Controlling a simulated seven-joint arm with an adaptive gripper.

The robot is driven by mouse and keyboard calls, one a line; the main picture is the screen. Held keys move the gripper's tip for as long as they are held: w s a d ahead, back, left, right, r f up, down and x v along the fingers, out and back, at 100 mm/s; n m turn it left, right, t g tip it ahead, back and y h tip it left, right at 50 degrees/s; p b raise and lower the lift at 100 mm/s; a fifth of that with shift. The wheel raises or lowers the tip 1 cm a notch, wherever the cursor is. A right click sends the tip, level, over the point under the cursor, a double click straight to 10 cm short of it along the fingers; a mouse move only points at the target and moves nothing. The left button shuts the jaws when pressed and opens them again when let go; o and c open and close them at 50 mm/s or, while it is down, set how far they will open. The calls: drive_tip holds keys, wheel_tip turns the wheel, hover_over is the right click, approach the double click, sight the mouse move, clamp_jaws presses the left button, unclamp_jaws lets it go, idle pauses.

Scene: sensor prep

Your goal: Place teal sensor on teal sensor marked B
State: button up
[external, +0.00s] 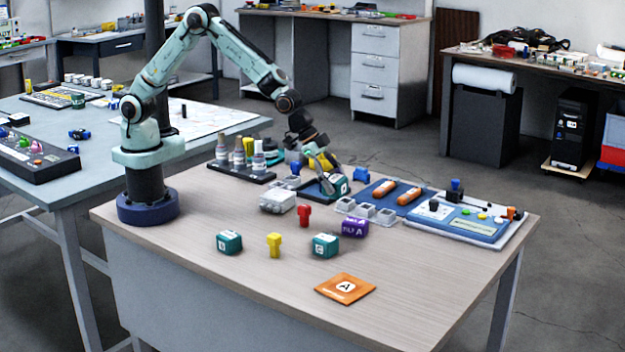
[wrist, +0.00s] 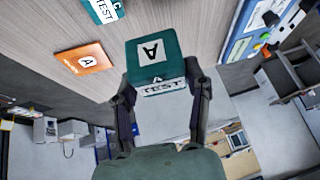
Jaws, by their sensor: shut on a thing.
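My gripper (external: 328,180) is shut on a teal sensor (external: 341,185) and holds it above the far middle of the table. In the wrist view the held sensor (wrist: 153,52) shows a white label with a letter A and a strip reading TEST, with my fingers (wrist: 160,88) on either side. Two other teal sensors stand on the table: a left one (external: 229,242), whose letter is too small to read surely, and a right one (external: 325,245). A teal sensor marked C (wrist: 102,8) shows at the top of the wrist view.
An orange card marked A (external: 345,288) lies near the front edge. A yellow peg (external: 274,245), a red peg (external: 304,215), a grey box (external: 278,201) and a purple block (external: 355,227) stand between. A blue tray (external: 397,196) and a device (external: 462,222) fill the right side.

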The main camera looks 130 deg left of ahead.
drive_tip(key=shift+s+d+r, duration=0.1)
drive_tip(key=shift+s+r, duration=0.1)
drive_tip(key=shift+s, duration=0.15)
drive_tip(key=shift+s+f+n+y, duration=0.2)
drive_tip(key=shift+n+y, duration=0.3)
drive_tip(key=shift+n, duration=0.4)
drive_tip(key=s+a+f+n+g+y, duration=0.2)
drive_tip(key=s+n+g+y, duration=0.1)
drive_tip(key=s+n, duration=0.3)
drive_tip(key=r+n+g, duration=0.1)
drive_tip(key=n, duration=0.5)
hover_over(228, 234)
drive_tip(key=shift+m, duration=0.3)
wheel_tip(228, 234, down, 7)
drive_tip(key=shift+w+r, duration=0.1)
drive_tip(key=shift+f, duration=0.25)
